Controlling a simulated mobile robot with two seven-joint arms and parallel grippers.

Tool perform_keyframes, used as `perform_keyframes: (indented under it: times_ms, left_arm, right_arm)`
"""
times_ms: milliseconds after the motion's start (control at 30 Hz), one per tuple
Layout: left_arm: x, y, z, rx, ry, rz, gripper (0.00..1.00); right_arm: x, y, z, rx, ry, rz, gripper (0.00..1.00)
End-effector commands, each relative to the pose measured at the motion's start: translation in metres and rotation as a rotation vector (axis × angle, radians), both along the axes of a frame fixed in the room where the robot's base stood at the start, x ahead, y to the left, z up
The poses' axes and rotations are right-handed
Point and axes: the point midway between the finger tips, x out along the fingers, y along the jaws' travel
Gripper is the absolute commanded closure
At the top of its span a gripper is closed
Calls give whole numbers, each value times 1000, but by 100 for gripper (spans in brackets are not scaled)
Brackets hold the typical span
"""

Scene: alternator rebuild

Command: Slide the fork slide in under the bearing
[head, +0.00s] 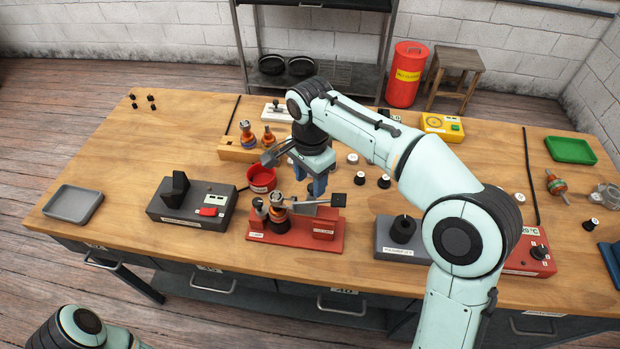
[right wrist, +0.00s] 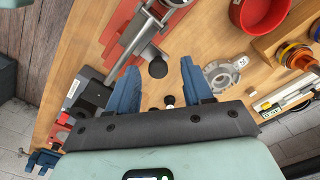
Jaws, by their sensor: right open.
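The fork slide (head: 306,209) is a flat grey plate with a black end on the right. It lies on a red press base (head: 268,239), its left part close to the upright rotor with its bearing (head: 277,198). Whether the fork is under the bearing is too small to tell. My right gripper (head: 317,194) has blue fingers pointing down, above or beside the slide. In the right wrist view the gripper (right wrist: 158,78) is open, with a dark round knob (right wrist: 158,69) near the gap between its fingertips; no grip shows. My left gripper is out of view.
A red dish (head: 262,180) stands behind the press. A grey device (head: 192,203) is on its left and a grey box with a black knob (head: 403,231) on its right. A wooden block (head: 236,151) with rotors lies farther back. The left table end is mostly clear.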

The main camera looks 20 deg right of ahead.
Motion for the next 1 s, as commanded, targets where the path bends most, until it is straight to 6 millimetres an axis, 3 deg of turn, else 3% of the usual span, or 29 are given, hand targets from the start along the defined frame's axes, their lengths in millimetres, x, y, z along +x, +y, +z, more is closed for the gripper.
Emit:
perform_keyframes:
  times_ms: [300,500,700,1000]
  left_arm:
    - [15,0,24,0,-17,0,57]
    - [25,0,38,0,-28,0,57]
    - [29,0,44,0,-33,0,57]
    - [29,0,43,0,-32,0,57]
  right_arm:
    - [2,1,73,2,-9,0,50]
    - [2,1,110,2,-8,2,50]
    - [1,2,125,2,-6,2,50]
    - [1,1,126,2,-2,2,50]
